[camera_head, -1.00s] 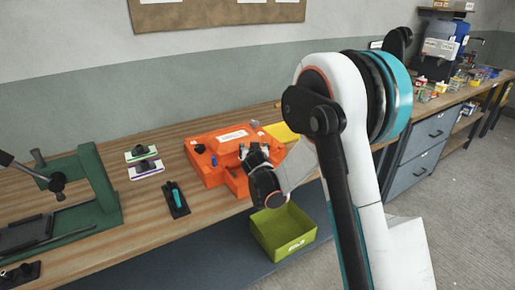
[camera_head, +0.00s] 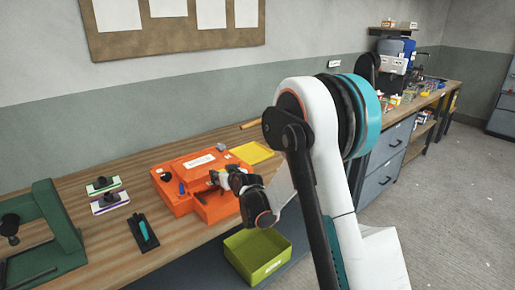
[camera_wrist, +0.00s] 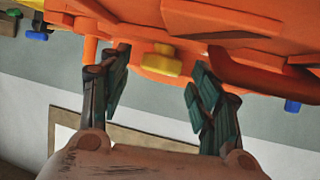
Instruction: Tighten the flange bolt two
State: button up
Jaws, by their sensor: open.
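The orange mould (camera_head: 160,178) lies on the wooden bench in the head view. My gripper (camera_head: 214,178) is at its right side there. In the wrist view, the mould (camera_wrist: 225,20) fills the upper part and a yellow knob-like bolt head (camera_wrist: 160,61) stands out from it. My gripper (camera_wrist: 157,70) is open, with the yellow head between its two dark green fingers and a gap on each side. A blue head (camera_wrist: 292,105) shows at the right and another blue head (camera_wrist: 37,36) at the left. I cannot tell which is flange bolt two.
The bench also holds a green press frame (camera_head: 45,215), small clamp-like parts (camera_head: 104,190), a black tray with a teal tool (camera_head: 143,231) and a yellow tray (camera_head: 250,152). A green bin (camera_head: 258,256) stands below the bench edge. A grey wall is behind.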

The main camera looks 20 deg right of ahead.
jog(key=shift+d+n+y, duration=0.2)
jog(key=shift+n+y, duration=0.1)
jog(key=shift+y, duration=0.1)
